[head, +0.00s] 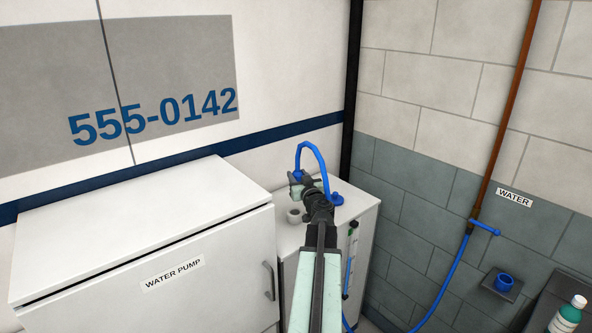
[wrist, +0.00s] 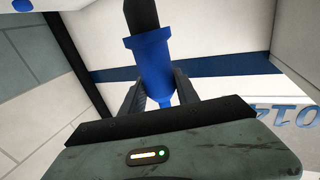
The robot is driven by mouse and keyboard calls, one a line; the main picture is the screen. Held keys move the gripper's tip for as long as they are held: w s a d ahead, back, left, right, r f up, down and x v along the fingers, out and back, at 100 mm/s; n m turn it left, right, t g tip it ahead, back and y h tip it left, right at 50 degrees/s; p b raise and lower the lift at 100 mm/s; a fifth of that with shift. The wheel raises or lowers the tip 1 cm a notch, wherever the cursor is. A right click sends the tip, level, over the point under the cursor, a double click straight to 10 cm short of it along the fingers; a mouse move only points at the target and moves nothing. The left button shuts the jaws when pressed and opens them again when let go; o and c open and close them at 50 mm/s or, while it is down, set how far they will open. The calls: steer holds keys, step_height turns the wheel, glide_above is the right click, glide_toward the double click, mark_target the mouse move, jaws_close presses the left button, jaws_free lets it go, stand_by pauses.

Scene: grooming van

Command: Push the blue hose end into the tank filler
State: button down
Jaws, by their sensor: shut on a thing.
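The blue hose end, a blue collar and body with a black tip, shows in the wrist view (wrist: 152,60). My gripper (wrist: 156,90) is shut on it, with one finger on each side. In the head view my gripper (head: 302,184) is above the white tank cabinet's top. The blue hose (head: 314,150) loops up from it and down toward a blue flange (head: 337,198) on that top. A short pale ring (head: 293,215), apparently the tank filler, stands just below and left of my gripper. The tip is hidden in the head view, so its alignment with the ring cannot be told.
The white water pump cabinet (head: 150,220) stands left of the tank. A bottle (head: 567,315) stands at lower right. A black post rises behind the tank.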

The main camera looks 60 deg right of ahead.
steer(key=shift+w+a, duration=0.25)
steer(key=shift+w, duration=0.15)
step_height(320, 180, down, 5)
steer(key=b, duration=0.5)
steer(key=shift+r, duration=0.15)
steer(key=shift+f+b, duration=0.35)
steer(key=shift+f, duration=0.1)
stand_by(0.6)
steer(key=shift+f+b, duration=0.55)
steer(key=shift+b, duration=0.05)
steer(key=shift+f+b, duration=0.4)
steer(key=shift+f+b, duration=0.6)
stand_by(0.6)
steer(key=c, duration=0.8)
jaws_free()
steer(key=shift+c, duration=0.2)
